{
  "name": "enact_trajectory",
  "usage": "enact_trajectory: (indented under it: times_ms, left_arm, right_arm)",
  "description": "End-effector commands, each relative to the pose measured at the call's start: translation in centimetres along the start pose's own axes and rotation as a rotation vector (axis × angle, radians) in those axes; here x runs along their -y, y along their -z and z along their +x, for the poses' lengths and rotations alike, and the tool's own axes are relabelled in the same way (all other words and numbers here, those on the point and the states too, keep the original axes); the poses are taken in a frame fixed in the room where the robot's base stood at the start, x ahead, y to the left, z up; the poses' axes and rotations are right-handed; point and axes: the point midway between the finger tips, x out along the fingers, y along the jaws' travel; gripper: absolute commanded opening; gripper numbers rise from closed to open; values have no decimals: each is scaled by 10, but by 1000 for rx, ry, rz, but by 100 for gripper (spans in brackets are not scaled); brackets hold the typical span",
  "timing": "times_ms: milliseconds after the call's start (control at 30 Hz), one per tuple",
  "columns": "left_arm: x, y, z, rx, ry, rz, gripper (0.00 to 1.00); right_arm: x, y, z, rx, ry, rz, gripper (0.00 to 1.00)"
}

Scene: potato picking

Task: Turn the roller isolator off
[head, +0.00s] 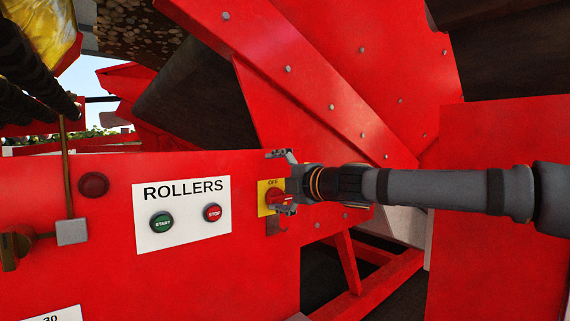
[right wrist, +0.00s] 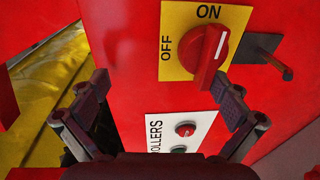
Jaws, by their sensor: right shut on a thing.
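The roller isolator is a red rotary knob (head: 276,196) on a yellow plate (head: 263,187) fixed to the red panel, right of the ROLLERS sign. In the right wrist view, the knob (right wrist: 208,58) has its white mark pointing towards the ON label, with OFF on another side of the yellow plate (right wrist: 176,64). My right gripper (head: 283,184) is at the isolator, shut on the knob, with one finger on either side in the head view. In the right wrist view, my right gripper (right wrist: 165,100) shows a finger near the knob's lower right. My left gripper is not in view.
The white ROLLERS sign (head: 184,240) holds a green START button (head: 162,222) and a red STOP button (head: 212,212). A dark red round part (head: 93,184) sits further left. A metal tab (right wrist: 262,50) sticks out beside the isolator. Red machine panels surround my arm.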

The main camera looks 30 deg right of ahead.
Motion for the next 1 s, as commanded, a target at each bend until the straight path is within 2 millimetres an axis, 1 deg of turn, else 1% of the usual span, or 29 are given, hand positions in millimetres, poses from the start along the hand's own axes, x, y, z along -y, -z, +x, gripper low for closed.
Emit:
enact_trajectory:
  times_ms: [33,133,267,400,433,500,767,1000]
  left_arm:
    - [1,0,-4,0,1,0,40]
    - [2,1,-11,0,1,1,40]
    - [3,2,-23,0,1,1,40]
    - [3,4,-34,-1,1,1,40]
    - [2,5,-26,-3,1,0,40]
    - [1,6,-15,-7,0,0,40]
    - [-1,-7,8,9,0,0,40]
    - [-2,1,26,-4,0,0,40]
  right_arm:
    - [-11,-1,-3,1,-14,-4,84]
    - [-14,-4,-8,5,-22,7,84]
    - [-14,-6,-18,9,-25,15,84]
    - [-12,0,-26,-3,-19,11,84]
    - [-6,0,-28,0,-17,6,84]
    - [-1,0,-32,5,-17,6,84]
    - [5,3,-51,-2,-10,7,84]
    - [7,4,-71,0,-9,9,84]
